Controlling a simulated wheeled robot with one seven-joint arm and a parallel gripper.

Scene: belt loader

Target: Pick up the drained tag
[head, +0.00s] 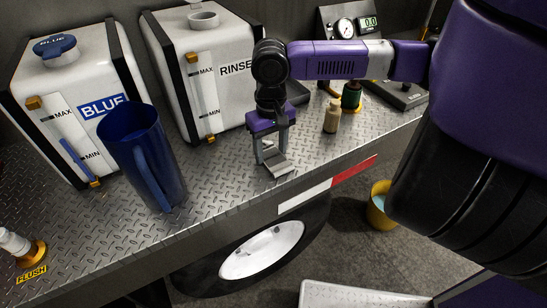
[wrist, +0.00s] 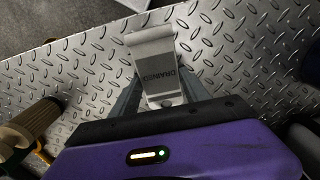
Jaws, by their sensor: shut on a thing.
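The drained tag (wrist: 154,65) is a grey metal plate with a bent end, and "DRAINED" reads upside down on it in the wrist view. In the head view the tag (head: 278,164) shows below my gripper (head: 270,148), close over the diamond-plate deck (head: 232,180). My gripper also shows in the wrist view (wrist: 158,92), its fingers on either side of the tag. It is shut on the tag. I cannot tell whether the tag still touches the deck.
A blue jug (head: 143,160) stands left of my gripper. The BLUE tank (head: 75,100) and RINSE tank (head: 205,70) stand behind. The deck's front edge is close.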

